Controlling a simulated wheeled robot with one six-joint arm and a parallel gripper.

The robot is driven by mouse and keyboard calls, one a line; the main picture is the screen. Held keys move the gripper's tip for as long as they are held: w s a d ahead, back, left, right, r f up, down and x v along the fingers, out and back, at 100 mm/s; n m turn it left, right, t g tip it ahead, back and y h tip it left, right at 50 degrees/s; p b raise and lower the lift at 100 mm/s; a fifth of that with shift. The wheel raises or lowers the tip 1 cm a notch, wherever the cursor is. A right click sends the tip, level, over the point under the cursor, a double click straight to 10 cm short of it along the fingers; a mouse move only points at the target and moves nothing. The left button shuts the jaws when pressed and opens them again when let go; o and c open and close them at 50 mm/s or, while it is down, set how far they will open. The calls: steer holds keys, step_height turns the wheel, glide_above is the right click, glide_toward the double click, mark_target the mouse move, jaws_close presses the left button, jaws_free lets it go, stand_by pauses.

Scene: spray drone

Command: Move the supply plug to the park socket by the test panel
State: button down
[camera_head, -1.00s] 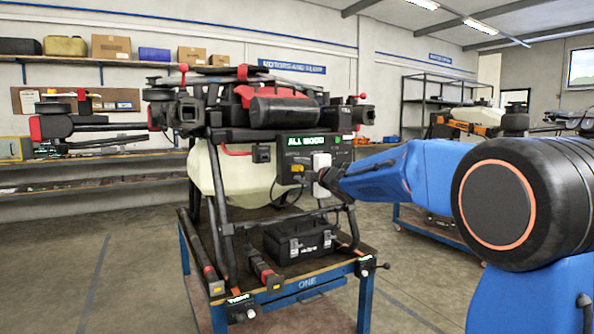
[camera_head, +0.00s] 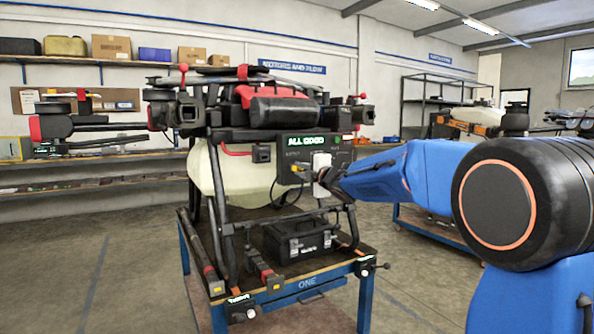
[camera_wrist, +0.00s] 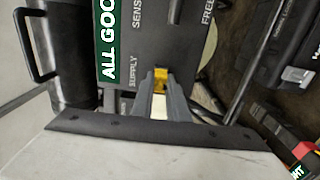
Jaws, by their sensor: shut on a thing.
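The test panel (camera_head: 340,157) is a dark box on the drone's frame with a green-lit "ALL GOOD" display. In the wrist view the panel (camera_wrist: 148,50) shows the labels "SUPPLY", "SENS…" and "FREE…", the last two cut off. My gripper (camera_wrist: 160,88) is shut on the yellow supply plug (camera_wrist: 160,78), at the panel's face near the "SUPPLY" label. The plug (camera_head: 298,168) also shows in the head view, left of my gripper (camera_head: 322,177). I cannot tell how deep it sits in a socket. A dark cable hangs below it. I cannot make out which socket is the park socket.
The drone stands on a blue-framed table (camera_head: 310,284). A black case (camera_head: 300,240) lies under the drone. Dark frame tubes run close below and beside the panel. A second drone (camera_head: 465,125) stands on another bench behind. The floor left of the table is clear.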

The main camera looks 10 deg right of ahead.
steer(key=shift+s, duration=0.1)
steer(key=shift+v, duration=2.9)
